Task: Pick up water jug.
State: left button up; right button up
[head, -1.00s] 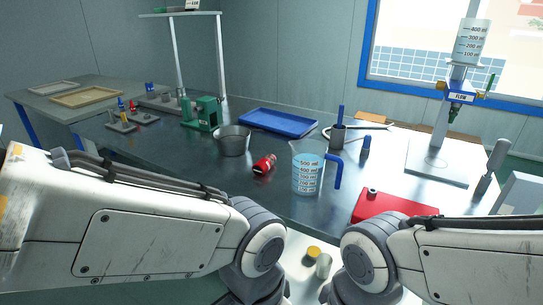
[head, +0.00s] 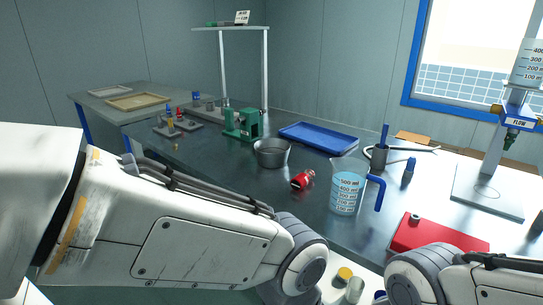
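The water jug (head: 346,190) is a clear measuring jug with a blue handle on its right side and printed ml marks. It stands upright on the dark metal table, near the front edge, with bluish water inside. My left arm comes in from the left and my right arm from the lower right, both below and in front of the jug. Neither arm touches it. Both grippers are out of view; only arm links and joints show.
A red box (head: 438,235) is at front right. A blue tray (head: 318,138), a green device (head: 243,124) and a flow stand (head: 489,190) stand farther back or right.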

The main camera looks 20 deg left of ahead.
aim_at(351, 175)
jog(key=u, duration=0.2)
jog(key=k, duration=0.45)
jog(key=u, duration=0.55)
jog(key=k, duration=0.85)
jog(key=u, duration=0.7)
jog(key=i, duration=1.35)
jog(key=z, duration=1.05)
jog(key=i, duration=0.5)
jog(key=z, duration=0.55)
